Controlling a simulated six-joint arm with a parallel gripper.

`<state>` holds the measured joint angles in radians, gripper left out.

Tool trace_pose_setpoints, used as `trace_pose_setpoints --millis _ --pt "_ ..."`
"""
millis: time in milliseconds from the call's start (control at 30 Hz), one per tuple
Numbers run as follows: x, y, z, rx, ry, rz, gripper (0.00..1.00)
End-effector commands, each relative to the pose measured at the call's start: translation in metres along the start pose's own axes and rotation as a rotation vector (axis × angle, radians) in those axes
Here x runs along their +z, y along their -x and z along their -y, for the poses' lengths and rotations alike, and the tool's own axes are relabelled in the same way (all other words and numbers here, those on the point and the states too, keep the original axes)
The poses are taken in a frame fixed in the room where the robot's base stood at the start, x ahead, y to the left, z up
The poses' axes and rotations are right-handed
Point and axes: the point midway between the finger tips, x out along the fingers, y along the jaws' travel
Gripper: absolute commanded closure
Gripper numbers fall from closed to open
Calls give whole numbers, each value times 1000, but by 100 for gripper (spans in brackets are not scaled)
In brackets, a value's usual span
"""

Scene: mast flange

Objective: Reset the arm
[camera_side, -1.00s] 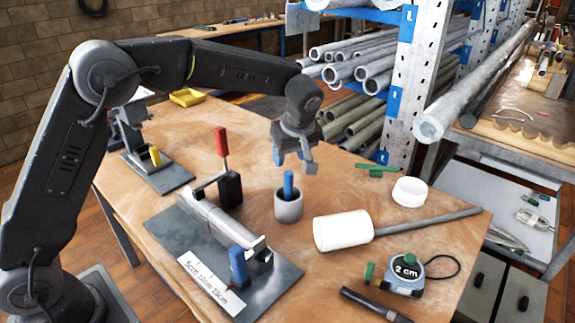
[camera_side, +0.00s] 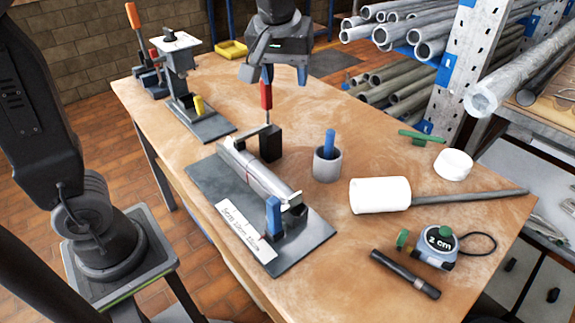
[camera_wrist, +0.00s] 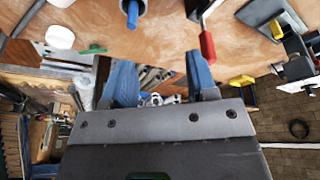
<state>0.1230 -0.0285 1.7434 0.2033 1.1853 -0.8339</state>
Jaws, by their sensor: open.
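My gripper (camera_side: 284,74) is open and empty, raised above the back part of the wooden table (camera_side: 310,225). In the wrist view its two blue fingertips (camera_wrist: 160,78) stand wide apart with nothing between them. In the side view it hangs above and slightly behind the red-handled lever (camera_side: 267,95) of the clamp fixture. A metal tube (camera_side: 252,172) lies in that fixture on the dark plate (camera_side: 215,185). A grey cup (camera_side: 327,168) with a blue peg (camera_side: 329,143) in it stands to the right.
A pipe rack (camera_side: 478,75) rises at the back right.

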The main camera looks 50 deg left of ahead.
Motion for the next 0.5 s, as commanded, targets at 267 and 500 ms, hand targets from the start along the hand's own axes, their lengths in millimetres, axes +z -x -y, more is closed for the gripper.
trace_pose_setpoints --millis 267,500 --pt "76 12 75 146 -346 -67 47" --pt "126 -4 110 210 -558 -144 47"
